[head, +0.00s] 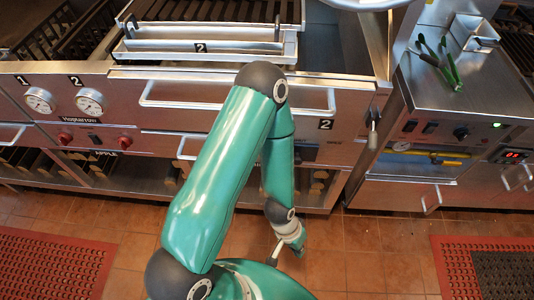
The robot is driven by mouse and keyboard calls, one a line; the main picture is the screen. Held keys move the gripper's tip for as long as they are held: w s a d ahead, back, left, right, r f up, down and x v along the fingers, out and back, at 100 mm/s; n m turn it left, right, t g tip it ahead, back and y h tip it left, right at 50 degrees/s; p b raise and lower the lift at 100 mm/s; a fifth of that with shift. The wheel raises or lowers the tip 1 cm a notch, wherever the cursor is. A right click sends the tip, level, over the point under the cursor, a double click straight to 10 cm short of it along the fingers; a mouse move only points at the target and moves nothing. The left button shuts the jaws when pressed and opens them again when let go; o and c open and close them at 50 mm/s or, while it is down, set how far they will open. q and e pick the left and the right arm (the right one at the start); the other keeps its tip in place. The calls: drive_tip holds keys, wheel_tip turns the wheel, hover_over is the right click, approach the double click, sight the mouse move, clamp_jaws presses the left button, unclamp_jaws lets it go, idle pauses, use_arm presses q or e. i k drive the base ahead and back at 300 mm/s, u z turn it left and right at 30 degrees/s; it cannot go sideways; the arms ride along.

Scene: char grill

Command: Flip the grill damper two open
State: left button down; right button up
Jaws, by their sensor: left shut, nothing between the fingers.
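The grill's steel front (210,105) spans the left and middle of the head view. A black label "2" (325,125) sits on its right part, with small unreadable lettering below. A small lever (373,130) hangs at the front's right end; I cannot tell whether it is damper two or how it is set. My green left arm crosses the front and hides part of the panel near the label. My left gripper (277,254) is low, over the tiled floor in front of the grill, shut and empty, apart from the panel. My right gripper is not in view.
Long bar handles (222,105) stick out from the front. Two gauges (89,101) and red knobs (65,138) are at left. A steel counter (455,95) with green-handled tongs (440,62) stands at right. Red mats (50,265) lie on the floor; the tiles (365,250) between are clear.

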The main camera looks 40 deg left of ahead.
sight(302, 152)
drive_tip(key=u, duration=0.25)
drive_tip(key=k, duration=0.55)
drive_tip(key=u, duration=0.8)
drive_tip(key=i, duration=0.5)
drive_tip(key=z, duration=0.2)
